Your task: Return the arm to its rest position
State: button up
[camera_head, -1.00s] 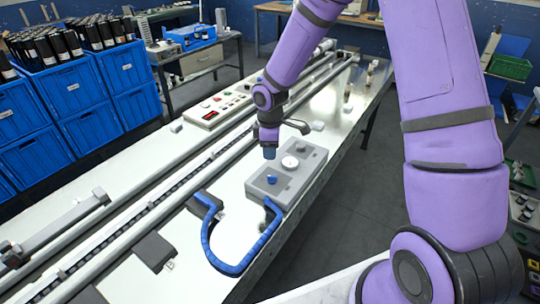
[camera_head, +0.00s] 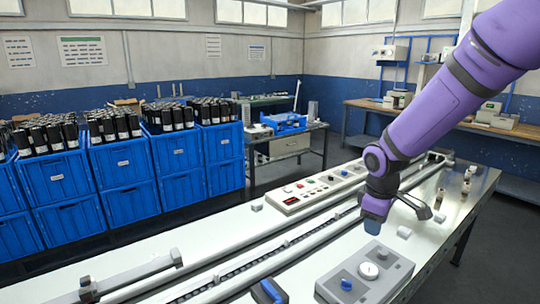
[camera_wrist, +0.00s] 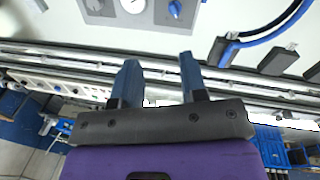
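My purple arm reaches in from the upper right of the head view. My gripper (camera_head: 373,222) points down over the white machine table (camera_head: 330,247), near the far end of a grey control box (camera_head: 365,278) with a white dial and a blue knob. In the wrist view my gripper (camera_wrist: 158,62) has two blue fingers set well apart, with nothing between them. The control box (camera_wrist: 105,12) shows at the top edge there, apart from the fingers. The arm is bent and extended out over the table.
A long rail (camera_head: 285,255) and a cream control panel (camera_head: 317,190) run along the table. Blue crates (camera_head: 125,190) of black rolls stand at the left. A blue looped handle (camera_wrist: 262,38) lies beside the box. Small cylinders (camera_head: 466,187) stand at the table's far right.

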jog(key=s+d+r+m+t, duration=0.25)
jog(key=s+r+m, duration=0.25)
jog(key=s+r, duration=0.8)
jog(key=s+d+r+m+t+y, duration=0.1)
jog(key=s+r+m, duration=0.4)
jog(key=s, duration=0.7)
jog(key=shift+s+d+r, duration=0.25)
jog(key=shift+d+r, duration=0.05)
jog(key=shift+r, duration=0.05)
